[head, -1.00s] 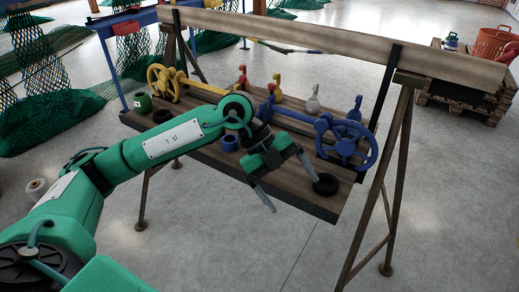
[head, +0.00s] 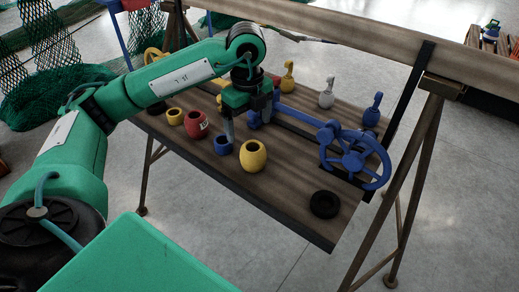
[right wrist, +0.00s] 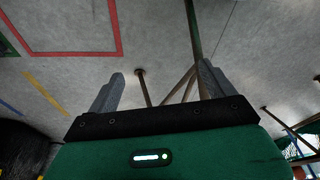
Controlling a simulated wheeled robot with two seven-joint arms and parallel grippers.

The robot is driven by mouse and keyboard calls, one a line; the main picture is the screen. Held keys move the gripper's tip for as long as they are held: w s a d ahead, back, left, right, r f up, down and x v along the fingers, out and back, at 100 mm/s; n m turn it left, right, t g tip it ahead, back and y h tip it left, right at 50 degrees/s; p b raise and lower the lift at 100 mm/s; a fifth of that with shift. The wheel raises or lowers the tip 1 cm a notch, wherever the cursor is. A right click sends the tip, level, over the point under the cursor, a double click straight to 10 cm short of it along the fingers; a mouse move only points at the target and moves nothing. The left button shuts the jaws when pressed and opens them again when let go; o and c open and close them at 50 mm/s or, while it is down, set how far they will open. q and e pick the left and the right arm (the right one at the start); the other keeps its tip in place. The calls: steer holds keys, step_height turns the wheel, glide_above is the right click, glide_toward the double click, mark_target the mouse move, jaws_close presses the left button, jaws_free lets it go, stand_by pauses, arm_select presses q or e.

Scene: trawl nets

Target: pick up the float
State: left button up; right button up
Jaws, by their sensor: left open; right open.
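A wooden bench board (head: 290,205) carries several small things, and I cannot tell which one is the float. Hollow rounded pieces stand towards its front: a larger yellow one (head: 253,157), a blue one (head: 223,146), a red one (head: 196,124) and a small yellow one (head: 175,117). Bulb shapes with ringed tops stand at the back: yellow (head: 288,77), grey (head: 327,94) and blue (head: 371,111). My left gripper (head: 247,128) is open, pointing down over the board near the blue hollow piece, with nothing visible in it. My right gripper (right wrist: 160,88) is open and empty above the floor.
A blue handwheel (head: 354,158) with its shaft lies on the right of the board. A black ring (head: 324,204) lies near the front right corner. A thick wooden beam (head: 360,40) on trestle legs (head: 400,180) spans behind. Green netting (head: 45,85) hangs at left.

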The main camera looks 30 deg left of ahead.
mark_target(249, 142)
arm_select(q)
steer(key=f, duration=0.6)
steer(key=shift+s+f, duration=0.15)
steer(key=shift+s, duration=0.05)
steer(key=shift+w+d+f, duration=0.1)
steer(key=shift+d+f, duration=0.05)
steer(key=shift+f, duration=0.9)
steer(key=shift+w+d+f, duration=0.1)
steer(key=shift+f, duration=0.9)
steer(key=shift+w+d+f, duration=0.1)
steer(key=shift+d+f, duration=0.05)
steer(key=shift+f, duration=0.9)
steer(key=c, duration=1.1)
